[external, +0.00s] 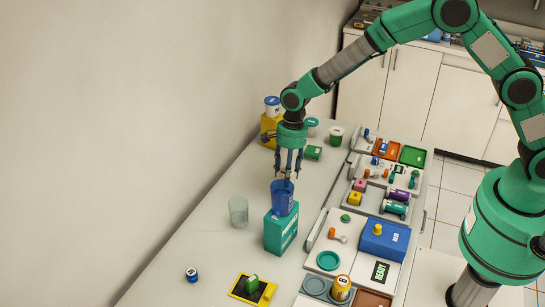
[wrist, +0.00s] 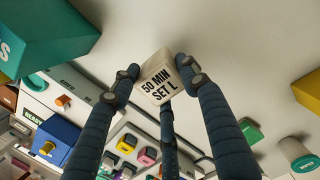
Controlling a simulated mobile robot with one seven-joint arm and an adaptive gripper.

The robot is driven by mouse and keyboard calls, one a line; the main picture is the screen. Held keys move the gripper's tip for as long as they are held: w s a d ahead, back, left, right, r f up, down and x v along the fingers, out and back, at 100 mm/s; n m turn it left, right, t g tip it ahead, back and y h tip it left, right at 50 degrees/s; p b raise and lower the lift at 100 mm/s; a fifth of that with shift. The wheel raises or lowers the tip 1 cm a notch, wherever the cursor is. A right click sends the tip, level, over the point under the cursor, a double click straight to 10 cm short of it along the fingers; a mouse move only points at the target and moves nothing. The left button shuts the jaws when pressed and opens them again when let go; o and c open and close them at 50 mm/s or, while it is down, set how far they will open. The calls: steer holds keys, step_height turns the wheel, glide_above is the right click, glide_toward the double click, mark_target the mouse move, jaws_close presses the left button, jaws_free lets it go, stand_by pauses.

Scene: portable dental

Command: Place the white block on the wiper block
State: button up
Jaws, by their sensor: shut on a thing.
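My gripper (external: 289,173) points down, with its dark blue fingers closed around the white block (wrist: 157,78). In the wrist view the block reads "50 MIN SET L" and sits between the fingertips. In the external view the block is small and mostly hidden by the fingers. A teal box (external: 279,234), which may be the wiper block, stands just below and in front of my gripper. A blue cup (external: 282,200) shows at the top of that box, just under the fingertips. The teal box also shows at the upper left of the wrist view (wrist: 45,35).
A clear glass (external: 238,211) stands left of the teal box. A blue box (external: 385,243) with a yellow knob and several trays line the right side. A green block (external: 313,153) and a yellow box (external: 268,130) are farther back. The left table strip is mostly clear.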

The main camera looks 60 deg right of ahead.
steer(key=shift+d, duration=0.15)
steer(key=s+d+r+n+p, duration=0.1)
steer(key=s+d, duration=0.6)
steer(key=d, duration=0.5)
steer(key=s+d+r+h+p, duration=0.1)
steer(key=s+d+r, duration=0.1)
steer(key=s+d, duration=0.6)
steer(key=d, duration=0.3)
steer(key=shift+s+d+r+n+p, duration=0.2)
steer(key=shift+s+d+n+p, duration=0.05)
steer(key=shift+d+n+p, duration=0.15)
steer(key=shift+s+d, duration=0.35)
steer(key=shift+s, duration=0.05)
steer(key=shift+c, duration=0.2)
steer(key=b, duration=0.2)
glide_above(313, 150)
steer(key=shift+d+f, duration=0.15)
steer(key=shift+f, duration=0.6)
steer(key=shift+f+b, duration=0.35)
steer(key=shift+f, duration=1.4)
